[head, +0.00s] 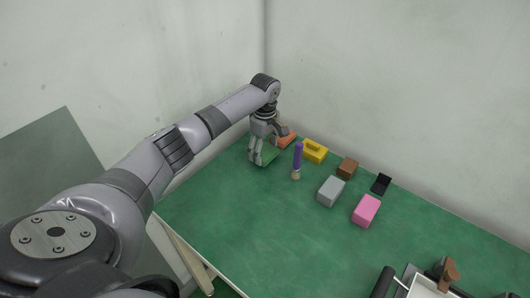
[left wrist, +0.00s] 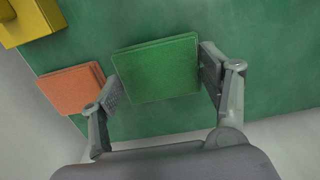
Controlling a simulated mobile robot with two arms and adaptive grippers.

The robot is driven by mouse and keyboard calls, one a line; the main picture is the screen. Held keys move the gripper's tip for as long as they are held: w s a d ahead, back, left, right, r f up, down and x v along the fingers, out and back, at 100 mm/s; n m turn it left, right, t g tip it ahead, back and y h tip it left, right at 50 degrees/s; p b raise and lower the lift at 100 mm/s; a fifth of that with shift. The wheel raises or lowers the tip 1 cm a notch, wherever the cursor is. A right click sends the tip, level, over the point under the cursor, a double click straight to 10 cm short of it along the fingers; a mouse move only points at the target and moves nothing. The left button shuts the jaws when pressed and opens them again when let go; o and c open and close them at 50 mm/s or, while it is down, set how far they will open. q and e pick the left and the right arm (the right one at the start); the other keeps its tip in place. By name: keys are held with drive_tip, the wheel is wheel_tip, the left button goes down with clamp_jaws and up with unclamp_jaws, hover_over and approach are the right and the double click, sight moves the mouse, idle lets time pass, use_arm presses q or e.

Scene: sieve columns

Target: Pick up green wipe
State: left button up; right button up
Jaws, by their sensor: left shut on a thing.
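The green wipe (left wrist: 157,70) is a flat green square pad, seen between the fingers of my left gripper (left wrist: 161,78) in the left wrist view. In the head view the green wipe (head: 268,157) shows at the far left corner of the green table, partly hidden by the fingers. My left gripper (head: 257,159) points down and is shut on the wipe by two opposite edges. I cannot tell whether the wipe touches the table. My right gripper is not in view.
An orange wipe (left wrist: 72,88) lies close beside the left finger. A purple-handled brush (head: 298,160) stands nearby. A yellow block (head: 314,151), brown block (head: 347,167), grey block (head: 331,191), pink block (head: 366,211) and black item (head: 381,184) lie rightward. The table's (head: 255,225) front middle is clear.

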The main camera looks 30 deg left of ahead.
sight(265, 152)
use_arm(q)
wheel_tip(265, 152, up, 18)
drive_tip(key=shift+r, duration=0.25)
